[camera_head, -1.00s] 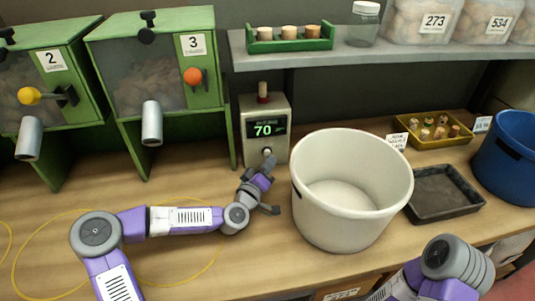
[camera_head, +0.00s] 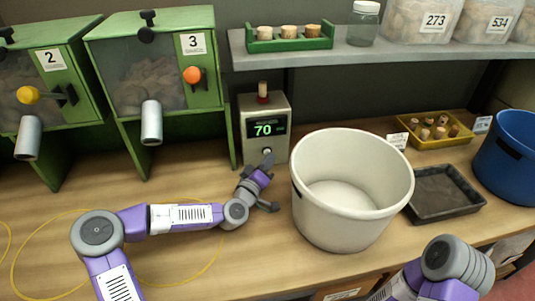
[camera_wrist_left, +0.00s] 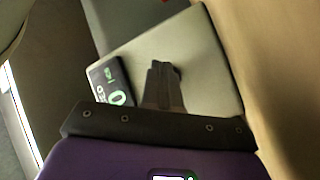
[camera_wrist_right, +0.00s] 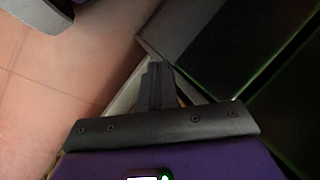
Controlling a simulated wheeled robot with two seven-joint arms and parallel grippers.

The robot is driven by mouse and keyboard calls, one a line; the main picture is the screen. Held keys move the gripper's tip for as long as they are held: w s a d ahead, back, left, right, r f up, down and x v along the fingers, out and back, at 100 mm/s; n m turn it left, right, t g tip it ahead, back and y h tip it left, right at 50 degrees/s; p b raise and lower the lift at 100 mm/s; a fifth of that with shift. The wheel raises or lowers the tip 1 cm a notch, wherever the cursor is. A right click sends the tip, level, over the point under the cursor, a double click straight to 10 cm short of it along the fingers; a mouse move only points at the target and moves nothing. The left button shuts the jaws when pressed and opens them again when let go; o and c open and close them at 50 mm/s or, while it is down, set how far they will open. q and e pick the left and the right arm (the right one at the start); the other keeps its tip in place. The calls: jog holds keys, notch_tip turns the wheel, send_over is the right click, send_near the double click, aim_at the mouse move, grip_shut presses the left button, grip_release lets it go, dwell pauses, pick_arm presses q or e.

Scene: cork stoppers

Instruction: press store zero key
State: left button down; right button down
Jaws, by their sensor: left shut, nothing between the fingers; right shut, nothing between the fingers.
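The grey counter box (camera_head: 279,105) stands on the bench with a green display (camera_head: 266,127) reading 70 and a light round key (camera_head: 267,151) below it. My left gripper (camera_head: 268,160) is shut and empty, its tips right at the box's front, just below the key. In the left wrist view the shut fingers (camera_wrist_left: 161,68) point at the box face (camera_wrist_left: 205,70), beside the display (camera_wrist_left: 109,82); they overlap a dark spot at the key's place. I cannot tell if they touch. My right gripper is out of the head view; its shut, empty fingers (camera_wrist_right: 157,75) show in the right wrist view.
A large white bucket (camera_head: 352,222) stands close to the right of my left gripper. Green dispensers (camera_head: 160,75) stand at left. A shelf (camera_head: 400,51) runs above. A yellow tray (camera_head: 434,143) of corks, a dark tray (camera_head: 444,208) and a blue bucket (camera_head: 512,160) are at right.

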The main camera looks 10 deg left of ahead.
pick_arm(q)
jog(key=shift+w+a, duration=0.1)
jog(key=shift+w, duration=0.15)
jog(key=shift+s, duration=0.15)
dwell(0.4)
jog(key=shift+s+d, duration=0.35)
jog(key=shift+s, duration=0.3)
jog(key=shift+s+d, duration=0.3)
jog(key=shift+s, duration=0.45)
jog(key=shift+s+d, duration=0.35)
jog(key=shift+s, duration=0.45)
jog(key=shift+s+d, duration=0.3)
jog(key=shift+s, duration=0.45)
